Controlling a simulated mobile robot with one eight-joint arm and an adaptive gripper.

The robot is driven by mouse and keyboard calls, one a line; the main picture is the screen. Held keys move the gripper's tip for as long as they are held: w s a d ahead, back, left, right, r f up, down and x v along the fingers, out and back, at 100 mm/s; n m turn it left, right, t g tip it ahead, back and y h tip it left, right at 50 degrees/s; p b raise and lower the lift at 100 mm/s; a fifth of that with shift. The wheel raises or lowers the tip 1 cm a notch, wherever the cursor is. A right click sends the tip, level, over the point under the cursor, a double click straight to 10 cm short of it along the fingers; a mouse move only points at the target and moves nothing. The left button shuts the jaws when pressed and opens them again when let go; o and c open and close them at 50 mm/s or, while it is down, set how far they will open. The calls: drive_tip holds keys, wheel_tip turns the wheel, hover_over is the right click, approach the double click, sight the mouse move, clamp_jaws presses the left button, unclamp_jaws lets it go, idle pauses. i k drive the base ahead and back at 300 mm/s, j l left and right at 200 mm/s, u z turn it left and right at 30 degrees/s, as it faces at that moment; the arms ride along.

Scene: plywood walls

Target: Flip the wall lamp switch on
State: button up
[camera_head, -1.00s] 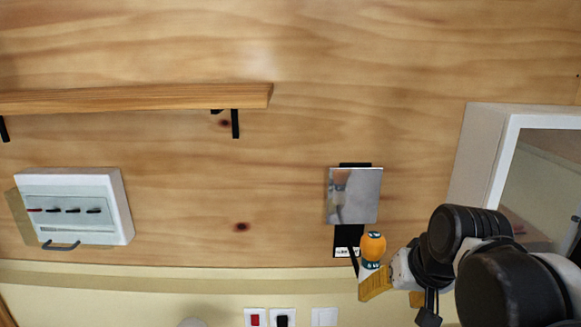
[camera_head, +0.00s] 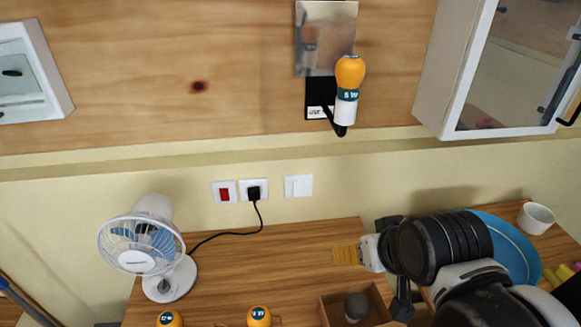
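The wall lamp is an orange bulb (camera_head: 348,85) marked 5 W, upright in a white base on a black bracket. The bracket is on the plywood wall under a shiny metal plate (camera_head: 326,38). A white wall switch (camera_head: 299,186) is on the cream wall strip below the lamp. A red switch (camera_head: 224,191) sits further left. My gripper (camera_head: 345,255) is below and right of the white switch, over the wooden table, apart from the wall. Its yellow fingertips point left. I see nothing held, but the gap between the fingers cannot be made out.
A black plug (camera_head: 253,191) feeds a fan (camera_head: 145,248) at left. Two orange bulbs (camera_head: 259,316) (camera_head: 170,319) and a wooden box (camera_head: 372,307) are on the table (camera_head: 255,262). A blue plate (camera_head: 515,255) and white cup (camera_head: 536,218) are right. A cabinet (camera_head: 432,75) hangs upper right.

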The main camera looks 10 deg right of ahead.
sight(299, 186)
drive_tip(key=i+j, duration=0.1)
drive_tip(key=j, duration=0.4)
drive_tip(key=i+j, duration=0.1)
drive_tip(key=j, duration=0.45)
drive_tip(key=j+u, duration=0.1)
drive_tip(key=j, duration=0.4)
drive_tip(key=i, duration=0.05)
